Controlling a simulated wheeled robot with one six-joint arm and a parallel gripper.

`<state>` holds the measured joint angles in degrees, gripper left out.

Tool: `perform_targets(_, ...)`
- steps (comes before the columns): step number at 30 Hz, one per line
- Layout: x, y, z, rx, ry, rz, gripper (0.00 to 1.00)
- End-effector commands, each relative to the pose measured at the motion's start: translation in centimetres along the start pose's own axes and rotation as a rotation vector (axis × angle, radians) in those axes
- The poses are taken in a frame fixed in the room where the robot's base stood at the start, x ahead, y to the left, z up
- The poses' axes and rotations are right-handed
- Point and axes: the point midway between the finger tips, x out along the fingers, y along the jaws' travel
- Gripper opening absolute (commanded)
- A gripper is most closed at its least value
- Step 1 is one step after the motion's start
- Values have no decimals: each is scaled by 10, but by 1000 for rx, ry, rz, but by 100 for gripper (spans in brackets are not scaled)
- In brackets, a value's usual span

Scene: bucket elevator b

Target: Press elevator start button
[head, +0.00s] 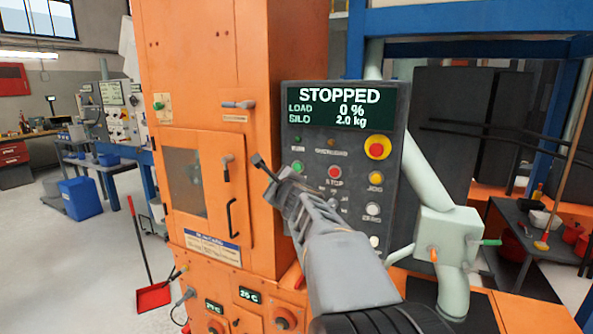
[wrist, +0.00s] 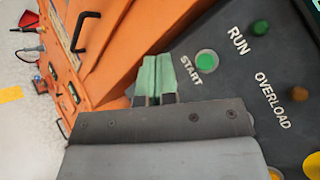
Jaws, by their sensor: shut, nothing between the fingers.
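The dark control panel (head: 348,262) on the orange machine has a screen (head: 339,107) reading STOPPED, load 0 %, silo 2.0 kg. The green start button (head: 297,166) is on its left side; in the wrist view the button (wrist: 206,62) is labelled START and fully visible. My gripper (head: 262,166) is shut and empty, just left of the button in the head view. In the wrist view its closed pale green fingertips (wrist: 155,75) are left of the button and appear apart from it. The exact depth gap is hard to tell.
A red stop button (head: 334,172) and a red-on-yellow emergency button (head: 377,148) are to the right. The orange cabinet door (head: 205,190) is to the left.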

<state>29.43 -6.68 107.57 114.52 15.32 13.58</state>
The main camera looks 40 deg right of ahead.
Motion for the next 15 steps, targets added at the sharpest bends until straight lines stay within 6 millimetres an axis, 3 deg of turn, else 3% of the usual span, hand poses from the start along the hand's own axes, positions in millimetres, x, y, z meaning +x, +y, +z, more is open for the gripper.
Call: perform_targets(15, 3, -6, -4, 22, 7, -10, 0)
